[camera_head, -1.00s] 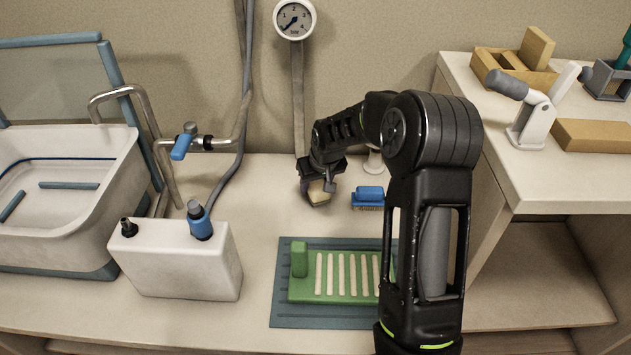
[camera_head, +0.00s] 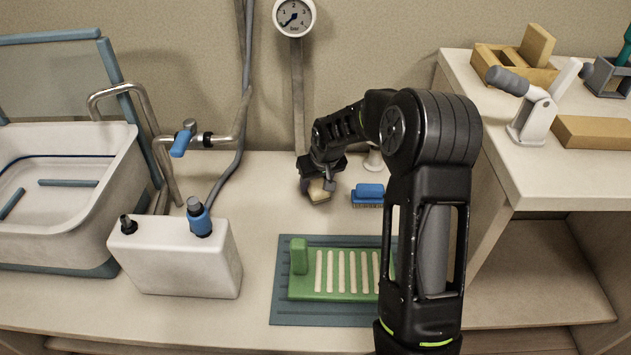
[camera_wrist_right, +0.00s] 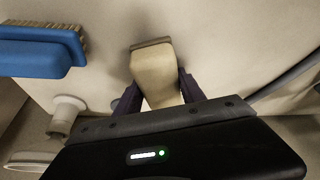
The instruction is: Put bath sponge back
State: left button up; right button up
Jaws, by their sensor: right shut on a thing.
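The bath sponge, a small cream-yellow block (camera_head: 319,196), is at the back of the counter near the wall. My right gripper (camera_head: 318,186) is shut on it from above, with a finger on each side. In the right wrist view the sponge (camera_wrist_right: 155,75) shows pale between the two dark fingers of the right gripper (camera_wrist_right: 158,90), with a brownish strip at its far end. It is at or very near the counter top; I cannot tell whether it touches. My left gripper is not in view.
A blue brush (camera_head: 369,194) lies just right of the sponge. A green slatted tray (camera_head: 300,294) on a blue-grey mat (camera_head: 300,320) sits in front. A white canister (camera_head: 180,265) and a white tub (camera_head: 75,240) stand left. A raised shelf (camera_head: 560,185) is right.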

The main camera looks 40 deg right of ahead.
jog(key=shift+f+b, duration=0.45)
jog(key=shift+f, duration=0.15)
dwell(0.7)
jog(key=o, duration=1.3)
jog(key=shift+r, duration=0.1)
jog(key=shift+p+v, duration=2.7)
jog(key=shift+v, duration=1.25)
jog(key=shift+p+v, duration=0.65)
jog(key=shift+v, duration=3.2)
